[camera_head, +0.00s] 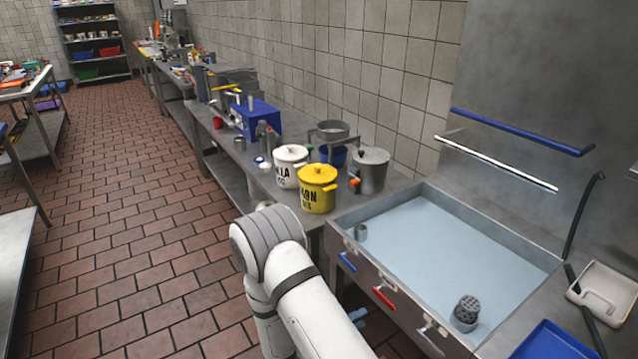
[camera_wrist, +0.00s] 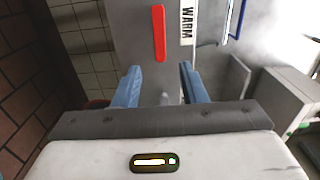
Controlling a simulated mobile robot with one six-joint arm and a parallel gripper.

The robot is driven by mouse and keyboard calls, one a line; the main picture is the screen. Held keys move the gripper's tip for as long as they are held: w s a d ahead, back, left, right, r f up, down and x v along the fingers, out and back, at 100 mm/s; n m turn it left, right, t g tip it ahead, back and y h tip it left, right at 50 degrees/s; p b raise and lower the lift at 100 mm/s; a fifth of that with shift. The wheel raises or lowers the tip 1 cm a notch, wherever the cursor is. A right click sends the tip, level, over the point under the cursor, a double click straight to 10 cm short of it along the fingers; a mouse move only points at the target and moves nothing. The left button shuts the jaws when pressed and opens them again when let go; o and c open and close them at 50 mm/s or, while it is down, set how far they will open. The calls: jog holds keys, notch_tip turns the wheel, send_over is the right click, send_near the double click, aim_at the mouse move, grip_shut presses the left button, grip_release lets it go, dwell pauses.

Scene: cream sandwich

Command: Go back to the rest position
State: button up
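My gripper (camera_wrist: 160,75) shows in the wrist view with its two blue fingers apart and nothing between them. Beyond the fingers is a grey metal panel with a red handle (camera_wrist: 158,33) and a "WARM" label. In the head view my white arm rises at the bottom centre, in front of the sink unit, and it hides the gripper almost wholly; only a bit of blue shows at its right side.
A sink basin (camera_head: 455,262) with blue, red and white front handles is at the right. White (camera_head: 289,168) and yellow (camera_head: 317,190) pots and a grey pot (camera_head: 371,171) stand on the counter beside it. The brick floor (camera_head: 120,230) at the left is clear.

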jog(key=s+d+r+m+g+y, duration=0.2)
jog(key=s+d+r+m+g, duration=0.35)
jog(key=m, duration=0.55)
jog(key=s+d+r+m+g+y, duration=0.2)
jog(key=s+r+m+g, duration=0.3)
jog(key=r+m, duration=0.4)
jog(key=s+a+r+m+t+y, duration=0.2)
jog(key=r+m+y, duration=0.3)
jog(key=m, duration=0.6)
jog(key=s+a+r+m+t+y, duration=0.2)
jog(key=s+r+m+y, duration=0.3)
jog(key=m, duration=0.6)
jog(key=shift+a+r+y, duration=0.45)
jog(key=shift+a+y, duration=0.45)
jog(key=shift+t, duration=0.25)
